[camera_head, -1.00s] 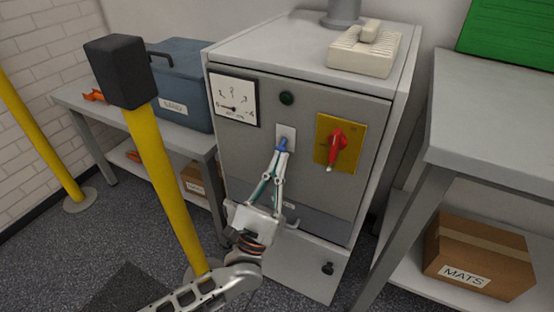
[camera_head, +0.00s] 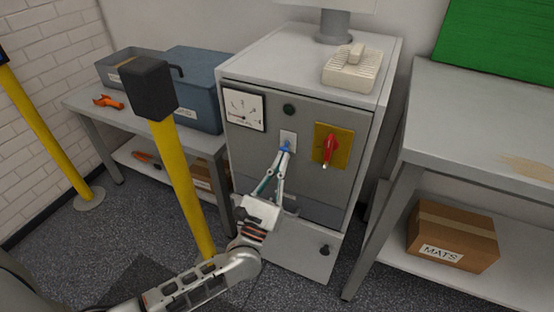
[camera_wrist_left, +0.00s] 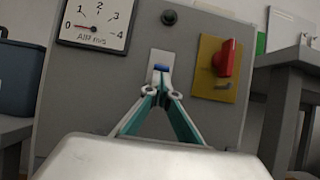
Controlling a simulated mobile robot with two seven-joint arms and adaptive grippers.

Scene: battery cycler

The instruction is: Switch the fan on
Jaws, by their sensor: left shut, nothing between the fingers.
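The grey cabinet (camera_head: 262,165) carries a white switch plate (camera_head: 288,137) in the middle of its front. My left gripper (camera_head: 286,148) is shut and empty, with its fingertips at the plate. In the left wrist view the fingertips (camera_wrist_left: 161,72) show blue in front of the white plate (camera_wrist_left: 161,56) and hide its lower middle, so I cannot tell how the switch stands. A gauge (camera_head: 243,108) is at upper left; in the wrist view the gauge (camera_wrist_left: 96,22) has its needle near 0. My right gripper is not in view.
A red rotary handle (camera_head: 331,149) on a yellow plate is right of the switch. A yellow post (camera_head: 185,180) with a black top stands left of my arm. Tables flank the cabinet; a MATS box (camera_head: 452,237) is under the right one.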

